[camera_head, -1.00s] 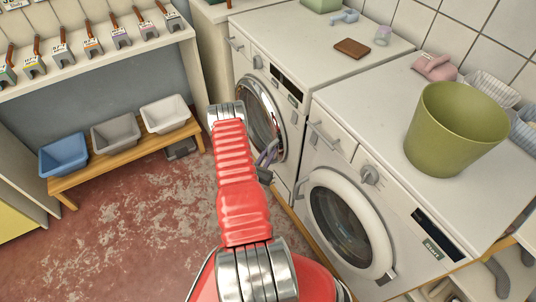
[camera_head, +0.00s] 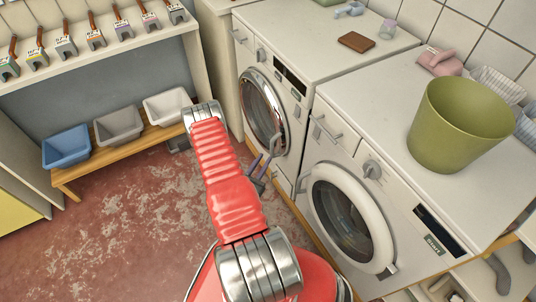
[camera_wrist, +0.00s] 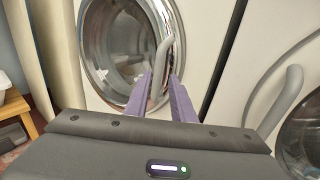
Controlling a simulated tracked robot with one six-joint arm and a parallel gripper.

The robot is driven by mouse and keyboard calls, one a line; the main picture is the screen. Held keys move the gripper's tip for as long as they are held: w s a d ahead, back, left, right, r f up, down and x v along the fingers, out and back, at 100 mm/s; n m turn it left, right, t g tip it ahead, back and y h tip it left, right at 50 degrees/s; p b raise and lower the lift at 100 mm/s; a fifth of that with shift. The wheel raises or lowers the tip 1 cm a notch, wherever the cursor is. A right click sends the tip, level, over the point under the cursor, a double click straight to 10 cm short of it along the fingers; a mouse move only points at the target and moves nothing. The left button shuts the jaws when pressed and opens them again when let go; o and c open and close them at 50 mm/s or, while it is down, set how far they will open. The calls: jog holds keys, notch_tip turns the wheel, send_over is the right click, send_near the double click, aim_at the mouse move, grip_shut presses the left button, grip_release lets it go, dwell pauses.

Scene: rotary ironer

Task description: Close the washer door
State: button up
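The left machine has a round chrome-ringed door (camera_head: 262,105) with dark glass. It looks near flush with the white front; I cannot tell whether it is latched. In the wrist view the chrome ring (camera_wrist: 97,62) fills the upper middle, with a grey curved bar handle (camera_wrist: 163,58) on its right side. My gripper (camera_wrist: 162,78) has two purple fingers, spread apart, with the handle showing between and beyond their tips. Contact is not clear. In the head view my gripper (camera_head: 262,162) is small, low at the chrome door's right side, partly behind my red arm.
A second white machine (camera_head: 400,215) with a white-ringed door (camera_head: 383,238) stands close on the right. A green bucket (camera_head: 455,125) and brown block (camera_head: 356,41) sit on top. A wooden bench (camera_head: 130,152) with bins is at left. The floor (camera_head: 130,220) in front is clear.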

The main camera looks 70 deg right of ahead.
jog(key=shift+w+a, duration=0.15)
jog(key=shift+a, duration=1.05)
jog(key=shift+w+a, duration=0.15)
jog(key=shift+a, duration=1.05)
